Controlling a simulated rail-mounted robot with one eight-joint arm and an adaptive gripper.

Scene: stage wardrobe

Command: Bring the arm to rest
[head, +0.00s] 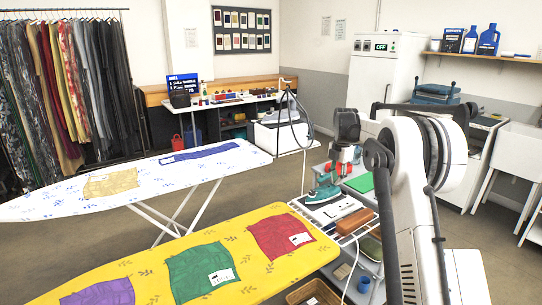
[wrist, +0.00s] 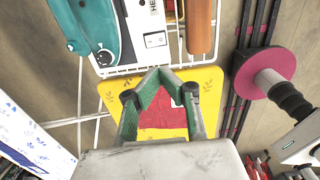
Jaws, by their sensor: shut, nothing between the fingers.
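My gripper (wrist: 158,76) is shut and empty in the wrist view, its two greenish fingers meeting at their tips. Behind the fingers, the yellow ironing board (wrist: 108,92) shows with a red cloth (wrist: 160,118) on it. In the head view my white arm rises at the right and bends over toward the iron stand; the fingers cannot be made out clearly there. A teal iron (head: 324,194) rests on the stand below my wrist, and it also shows at the upper left of the wrist view (wrist: 90,25).
The yellow ironing board (head: 150,262) bears purple, green and red cloths. A white patterned board (head: 60,205) stands behind it. A clothes rack (head: 60,12) is at the far left. A white cabinet (head: 380,80) and a shelf (head: 500,60) stand beyond my arm. Open floor lies between the boards and the back table.

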